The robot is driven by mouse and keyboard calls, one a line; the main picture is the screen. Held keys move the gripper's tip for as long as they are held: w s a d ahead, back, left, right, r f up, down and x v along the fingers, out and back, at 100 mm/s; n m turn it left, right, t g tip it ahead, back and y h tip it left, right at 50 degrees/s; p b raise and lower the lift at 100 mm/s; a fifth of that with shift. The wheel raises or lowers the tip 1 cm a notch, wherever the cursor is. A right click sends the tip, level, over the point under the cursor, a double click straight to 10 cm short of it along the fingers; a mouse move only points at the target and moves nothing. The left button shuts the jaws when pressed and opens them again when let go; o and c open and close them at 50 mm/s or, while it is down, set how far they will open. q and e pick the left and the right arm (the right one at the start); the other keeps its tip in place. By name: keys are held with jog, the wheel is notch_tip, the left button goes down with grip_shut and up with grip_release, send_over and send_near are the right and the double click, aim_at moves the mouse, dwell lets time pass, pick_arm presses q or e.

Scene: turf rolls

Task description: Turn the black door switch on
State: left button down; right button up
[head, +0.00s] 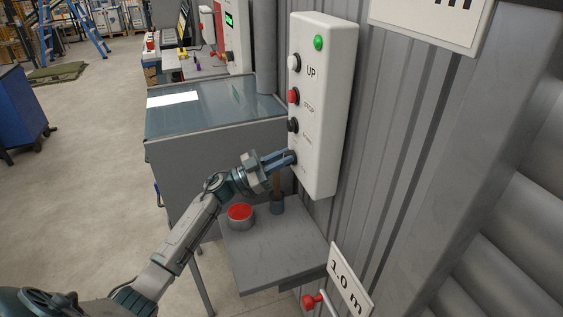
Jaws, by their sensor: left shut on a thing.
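A white control box (320,100) is mounted on the grey ribbed wall. It carries a green light (318,42), a white UP button (294,62), a red STOP button (293,96) and a black button (292,125) below. My left gripper (289,157) reaches the lower part of the box from the left, with its blue-grey fingers shut at the black door switch (293,154). The fingers hide most of the switch, so I cannot tell its position. My right gripper is not in view.
Below the box, a grey shelf (275,255) holds a red-topped tin (240,214) and a dark cup (277,204) with a brown handle. A glass-topped grey cabinet (210,105) stands behind my arm. A red-handled lever (312,301) is at the bottom.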

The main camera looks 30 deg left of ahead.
pick_arm(q)
jog(key=m+g+b, duration=0.2)
jog(key=m, duration=0.3)
jog(key=m+g+b, duration=0.2)
jog(key=m+b, duration=0.1)
jog(key=m, duration=0.2)
jog(key=m+g+b, duration=0.2)
jog(key=m+b, duration=0.1)
jog(key=m, duration=0.3)
jog(key=shift+s+d+f+g, duration=0.15)
jog(key=shift+f+g, duration=0.25)
jog(key=shift+m+b, duration=0.45)
jog(key=shift+m, duration=0.65)
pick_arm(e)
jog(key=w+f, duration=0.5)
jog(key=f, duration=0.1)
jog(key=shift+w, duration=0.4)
pick_arm(q)
jog(key=shift+y, duration=0.3)
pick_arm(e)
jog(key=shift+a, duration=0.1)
pick_arm(q)
jog(key=c, duration=1.4)
grip_release()
jog(key=shift+r, duration=0.15)
